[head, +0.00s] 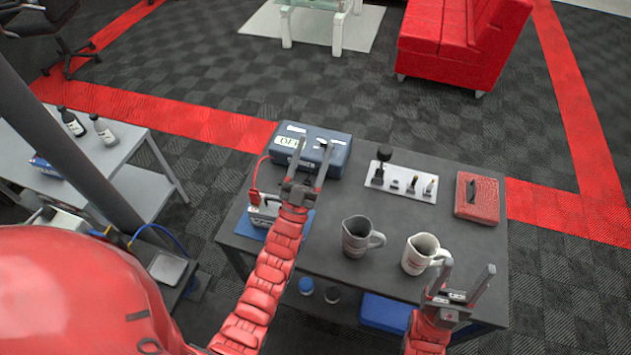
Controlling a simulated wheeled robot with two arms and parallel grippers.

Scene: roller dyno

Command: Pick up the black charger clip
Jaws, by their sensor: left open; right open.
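The blue charger box (340,158), with white labels, stands at the back left of the dark table. A red cable runs from it to a red clip (254,197) at a small battery-like unit (262,213). I cannot clearly make out the black charger clip; my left gripper and arm cover part of that area. My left gripper (312,151) is open, and its fingers overlap the charger box in the picture; I cannot tell whether they touch it. My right gripper (468,268) is open and empty at the table's front right, right of the white mug.
A grey mug (357,238) and a white mug (422,254) stand mid-table. A white tray (404,182) with small dark parts and a red box (477,198) are at the back right. A grey side table (110,160) with bottles stands left.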

